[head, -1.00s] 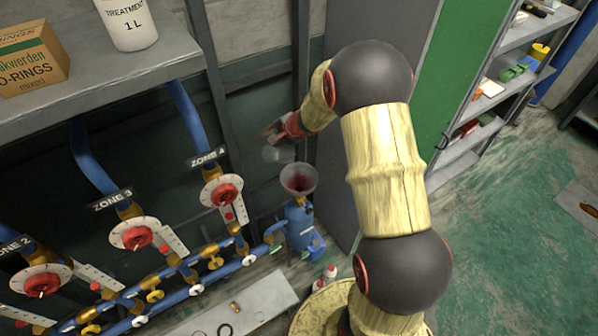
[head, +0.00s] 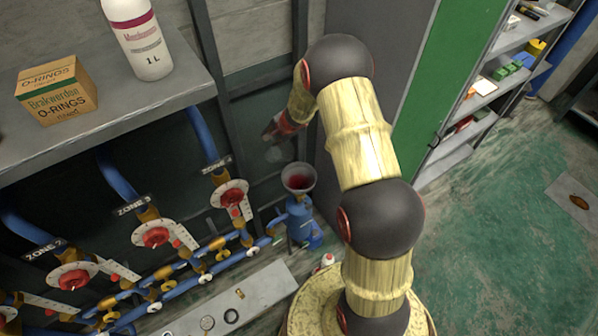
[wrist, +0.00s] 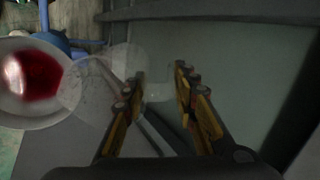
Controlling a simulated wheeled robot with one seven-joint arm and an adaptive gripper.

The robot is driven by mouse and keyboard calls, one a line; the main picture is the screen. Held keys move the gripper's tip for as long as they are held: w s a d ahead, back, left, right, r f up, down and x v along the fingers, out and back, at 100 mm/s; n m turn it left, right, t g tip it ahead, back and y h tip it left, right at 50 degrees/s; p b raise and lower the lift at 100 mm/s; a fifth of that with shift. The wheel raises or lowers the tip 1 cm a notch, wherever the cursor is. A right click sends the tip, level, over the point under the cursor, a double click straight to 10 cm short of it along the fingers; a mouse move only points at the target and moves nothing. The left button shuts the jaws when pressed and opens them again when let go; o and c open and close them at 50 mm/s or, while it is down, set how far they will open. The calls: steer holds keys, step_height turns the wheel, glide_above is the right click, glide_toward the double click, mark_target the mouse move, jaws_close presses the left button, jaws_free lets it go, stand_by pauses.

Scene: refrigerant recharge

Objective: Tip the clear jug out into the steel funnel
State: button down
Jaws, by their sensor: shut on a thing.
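The steel funnel (head: 298,178) stands upright on a blue vessel (head: 300,217), with red liquid in its bowl. In the wrist view the funnel (wrist: 14,85) is at the left edge, its red liquid plainly visible. The clear jug (wrist: 98,80) is faint and see-through; it reaches from between my fingers leftward to the funnel's rim and looks tilted toward it. My gripper (wrist: 160,85) is shut on the jug. In the head view my gripper (head: 278,130) is above and a little left of the funnel. I cannot make out liquid inside the jug.
Blue pipes with red zone valves (head: 155,236) run left of the funnel. A shelf (head: 150,97) above them bears a white bottle (head: 138,40) and an O-rings box (head: 57,90). A grey bench (head: 235,305) with small rings lies below. Green floor is open at right.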

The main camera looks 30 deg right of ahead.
mark_target(276, 150)
steer(key=shift+w+a+f+g+p, duration=0.15)
steer(key=shift+w+g+p, duration=0.2)
steer(key=shift+p, duration=1.8)
steer(key=p, duration=0.5)
steer(key=shift+w+a+f+g, duration=0.1)
steer(key=shift+w+f+g, duration=0.2)
steer(key=shift+w+g, duration=0.1)
steer(key=f+p, duration=0.1)
steer(key=p, duration=0.2)
steer(key=shift+w+a+f+g+h, duration=0.1)
steer(key=shift+w+f+g+h, duration=0.2)
steer(key=shift+w+f+g, duration=0.05)
steer(key=w+f+g+h+b, duration=0.1)
steer(key=w+f+g+b, duration=0.3)
steer(key=f+b, duration=0.3)
steer(key=shift+a+f, duration=0.45)
steer(key=shift+f, duration=0.4)
steer(key=shift+g+b, duration=0.3)
steer(key=shift+b, duration=0.05)
steer(key=shift+r, duration=0.2)
